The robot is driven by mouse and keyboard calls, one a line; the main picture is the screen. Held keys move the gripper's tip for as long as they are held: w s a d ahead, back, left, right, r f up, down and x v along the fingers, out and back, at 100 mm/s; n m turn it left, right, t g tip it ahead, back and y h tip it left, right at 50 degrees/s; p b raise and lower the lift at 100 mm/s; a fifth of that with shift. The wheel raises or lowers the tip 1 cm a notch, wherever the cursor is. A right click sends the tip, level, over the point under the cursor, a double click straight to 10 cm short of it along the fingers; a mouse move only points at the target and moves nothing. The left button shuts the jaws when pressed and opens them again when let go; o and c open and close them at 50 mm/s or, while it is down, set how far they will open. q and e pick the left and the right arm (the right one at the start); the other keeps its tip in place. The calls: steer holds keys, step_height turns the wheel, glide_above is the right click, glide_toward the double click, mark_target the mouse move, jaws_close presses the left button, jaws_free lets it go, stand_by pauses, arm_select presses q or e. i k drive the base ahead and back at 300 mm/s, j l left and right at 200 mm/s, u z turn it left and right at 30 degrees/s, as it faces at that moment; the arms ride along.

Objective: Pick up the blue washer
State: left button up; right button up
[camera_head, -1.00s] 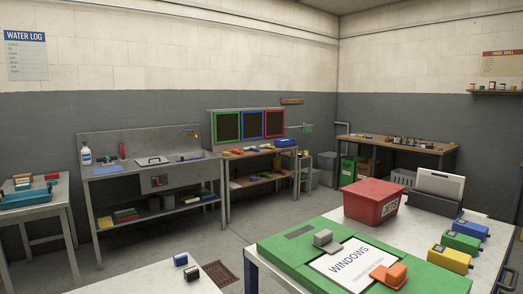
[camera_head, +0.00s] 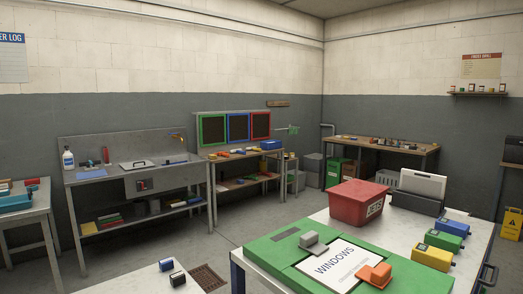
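I cannot make out for sure which thing is the blue washer. A blue block-like item (camera_head: 454,227) with a dark end lies on the right side of the near white table (camera_head: 318,217). A green one (camera_head: 443,240) and a yellow one (camera_head: 432,257) of like shape lie in front of it. Small blue items also show on the far bench, too small to tell. Neither of my grippers is in view.
On the near table are a green board (camera_head: 277,251) with a "WINDOWS" sheet, a grey block, an orange block (camera_head: 375,274) and a red bin (camera_head: 358,200). A metal sink bench (camera_head: 75,175) stands at the left wall.

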mark_target(240, 152)
steer(key=l+z, duration=0.15)
steer(key=z, duration=0.25)
steer(key=l+z, duration=0.2)
steer(key=z, duration=0.15)
steer(key=l+z, duration=0.15)
steer(key=z, duration=0.25)
steer(key=l+z, duration=0.2)
steer(key=z, duration=0.15)
steer(key=i+l+z, duration=0.3)
steer(key=i+l, duration=0.9)
steer(key=i, duration=1.2)
steer(key=i+j, duration=0.15)
steer(key=i, duration=1.85)
steer(key=i+u, duration=0.15)
steer(key=i, duration=0.6)
steer(key=i+l, duration=0.2)
steer(key=i, duration=0.6)
steer(key=i+u, duration=0.15)
steer(key=i, duration=0.9)
steer(key=i+l+u, duration=0.1)
steer(key=i, duration=0.95)
steer(key=i+j+u, duration=0.15)
steer(key=i+u, duration=0.95)
steer(key=u, duration=0.2)
steer(key=i+l+u, duration=0.2)
steer(key=i+u, duration=0.25)
steer(key=k, duration=0.05)
